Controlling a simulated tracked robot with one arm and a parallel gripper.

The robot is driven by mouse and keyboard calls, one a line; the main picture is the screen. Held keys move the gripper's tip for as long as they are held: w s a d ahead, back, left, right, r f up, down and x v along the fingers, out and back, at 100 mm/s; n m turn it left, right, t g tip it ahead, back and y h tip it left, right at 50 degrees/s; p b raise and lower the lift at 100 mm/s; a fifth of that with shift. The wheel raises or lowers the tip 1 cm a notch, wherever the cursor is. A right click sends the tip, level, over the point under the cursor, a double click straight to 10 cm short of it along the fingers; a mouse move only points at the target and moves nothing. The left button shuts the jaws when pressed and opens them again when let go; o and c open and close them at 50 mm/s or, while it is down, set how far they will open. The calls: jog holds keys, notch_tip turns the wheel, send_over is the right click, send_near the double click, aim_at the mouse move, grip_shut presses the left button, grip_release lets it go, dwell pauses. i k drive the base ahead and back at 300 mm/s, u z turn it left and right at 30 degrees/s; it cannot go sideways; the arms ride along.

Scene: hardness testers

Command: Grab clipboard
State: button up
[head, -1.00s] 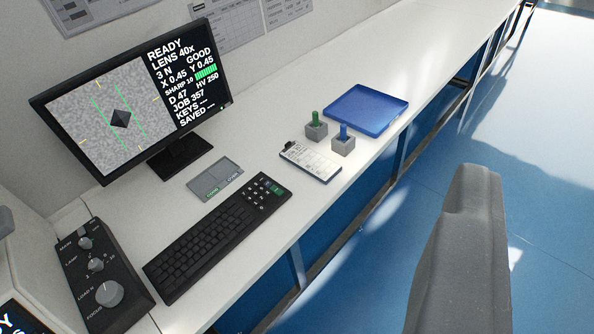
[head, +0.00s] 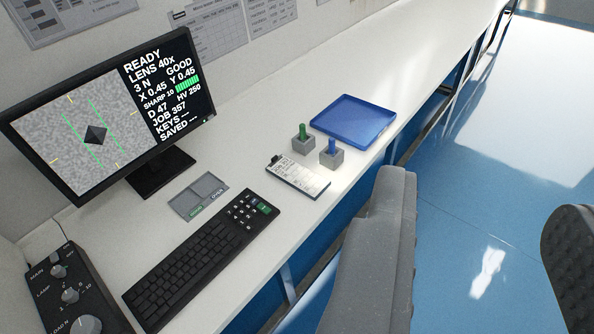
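The clipboard (head: 300,180) is small and light, with a printed sheet and a dark clip at its upper left. It lies flat near the front edge of the white bench, right of the keyboard. My gripper (head: 485,190) shows at the right, in front of the blue floor. One grey finger stands near the middle right, and a dark ribbed pad of the other finger shows at the right edge. A wide gap lies between them, with nothing in it. The gripper appears right of the clipboard and apart from it in the picture.
Two grey blocks with a green knob (head: 303,140) and a blue knob (head: 332,152) stand just behind the clipboard. A blue tray (head: 381,130) lies beyond. A keyboard (head: 190,262), grey pad (head: 198,195), monitor (head: 110,110) and knob box (head: 75,290) fill the left.

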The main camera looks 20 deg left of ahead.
aim_at(291, 173)
jog(key=i, duration=0.85)
